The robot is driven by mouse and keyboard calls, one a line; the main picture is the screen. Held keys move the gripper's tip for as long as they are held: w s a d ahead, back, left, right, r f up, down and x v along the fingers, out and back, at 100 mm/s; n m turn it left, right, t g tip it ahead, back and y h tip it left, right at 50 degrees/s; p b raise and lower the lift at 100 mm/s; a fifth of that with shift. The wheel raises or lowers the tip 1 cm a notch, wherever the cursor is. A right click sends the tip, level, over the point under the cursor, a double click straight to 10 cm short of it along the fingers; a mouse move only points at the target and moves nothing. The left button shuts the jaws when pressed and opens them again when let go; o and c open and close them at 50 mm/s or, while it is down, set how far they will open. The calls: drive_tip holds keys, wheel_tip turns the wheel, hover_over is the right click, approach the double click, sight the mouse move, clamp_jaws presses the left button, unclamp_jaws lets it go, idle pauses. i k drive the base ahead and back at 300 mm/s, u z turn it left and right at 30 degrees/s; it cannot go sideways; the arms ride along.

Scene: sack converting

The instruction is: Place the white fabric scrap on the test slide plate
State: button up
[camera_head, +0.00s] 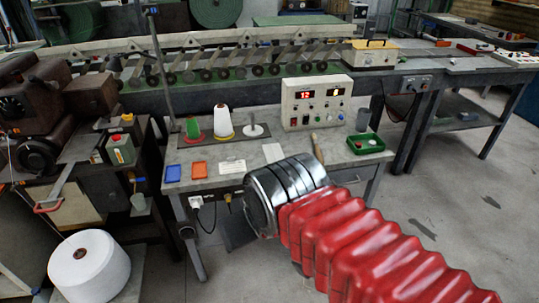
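My red bellows arm (360,245) with its silver cylindrical end (285,190) reaches in from the lower right, in front of the grey bench. The gripper fingers do not show. A plain pale flat piece (273,152), possibly the white fabric scrap, lies on the bench just beyond the silver end in the picture. A white card with faint lines (232,166) lies left of it. Small flat blue (173,173) and orange (199,170) pieces lie near the bench's left front. I cannot tell which item is the test slide plate.
On the bench (345,140), a dark board holds green (193,128) and white (223,122) cones and a bare spindle (252,130). Behind stands a control box (316,103). A green tray (366,143) is right. A large white roll (88,267) stands lower left.

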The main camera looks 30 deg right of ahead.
sight(80, 147)
drive_tip(key=i, duration=0.9)
drive_tip(key=z, duration=0.05)
